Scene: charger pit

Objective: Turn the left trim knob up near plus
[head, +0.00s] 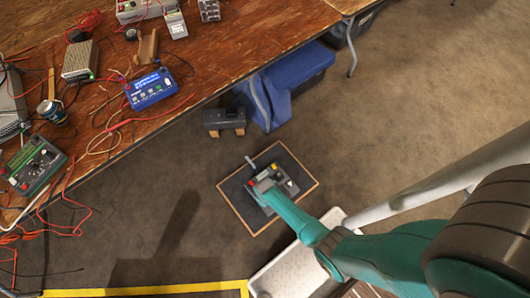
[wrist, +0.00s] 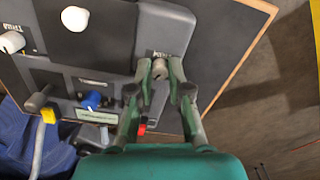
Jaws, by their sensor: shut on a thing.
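A dark grey control box (head: 278,181) lies on a black board (head: 239,198) with a wooden edge on the floor. In the wrist view its panel (wrist: 108,70) shows two trim knobs at its sides. One pale trim knob (wrist: 160,69) is between the fingertips of my gripper (wrist: 161,66), which is shut on it. The lettering beside it is partly hidden by the fingers. The other, white trim knob (wrist: 12,42) is at the left edge, clear of the gripper. I cannot make out plus marks or where the gripped knob points. In the head view my gripper (head: 265,191) covers part of the box.
The panel also carries a white round knob (wrist: 75,18), a blue switch (wrist: 92,101), a small display (wrist: 97,116) and a red part (wrist: 142,129). A yellow plug (wrist: 48,115) with a cable is at the left. A cluttered wooden workbench (head: 225,35) stands beyond.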

